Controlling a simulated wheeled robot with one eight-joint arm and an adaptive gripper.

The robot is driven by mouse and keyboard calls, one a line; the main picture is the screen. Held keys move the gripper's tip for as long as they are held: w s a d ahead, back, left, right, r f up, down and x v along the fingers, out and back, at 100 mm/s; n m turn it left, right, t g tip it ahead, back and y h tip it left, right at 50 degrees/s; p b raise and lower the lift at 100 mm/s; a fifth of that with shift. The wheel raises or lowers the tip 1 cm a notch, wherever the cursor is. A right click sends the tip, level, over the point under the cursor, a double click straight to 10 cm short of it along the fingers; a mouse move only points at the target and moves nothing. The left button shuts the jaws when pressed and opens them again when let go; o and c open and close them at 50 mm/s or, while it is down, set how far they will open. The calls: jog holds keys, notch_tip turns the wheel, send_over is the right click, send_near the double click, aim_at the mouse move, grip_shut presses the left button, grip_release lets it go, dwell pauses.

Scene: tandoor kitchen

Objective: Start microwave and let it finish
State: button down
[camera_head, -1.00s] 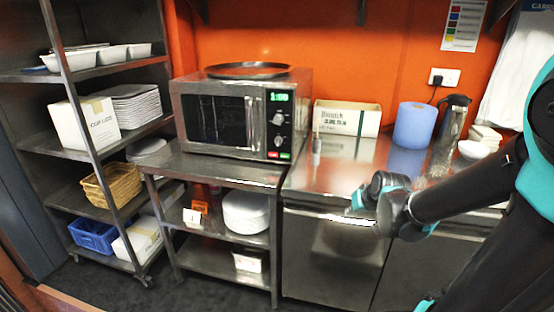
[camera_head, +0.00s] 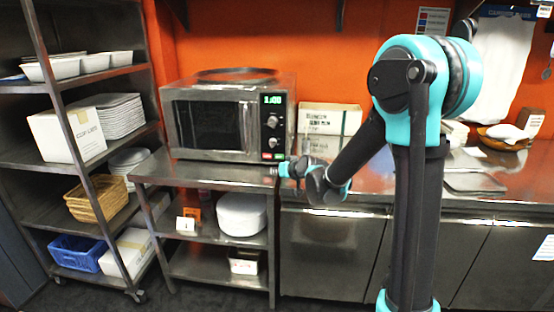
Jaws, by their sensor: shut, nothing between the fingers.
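The microwave (camera_head: 210,122) stands on a steel shelf unit at the left of the counter, door shut. Its green display (camera_head: 272,99) appears to read 1:00. Two dark knobs (camera_head: 272,122) sit below the display. A red button (camera_head: 267,156) and a green button (camera_head: 279,156) are at the bottom of its panel. My gripper (camera_head: 276,171) is shut and empty. It appears just below and in front of these buttons, pointing left; I cannot tell how far it is from the panel. The inside of the microwave is too dark to make out.
A round dark tray (camera_head: 237,76) lies on top of the microwave. A rack (camera_head: 100,145) with trays, plates and baskets is at the left. Steel counter (camera_head: 370,190) extends right.

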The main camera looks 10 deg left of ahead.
aim_at(279, 157)
jog(key=shift+w+d, duration=0.15)
jog(key=shift+w, duration=4.25)
jog(key=shift+w, duration=0.4)
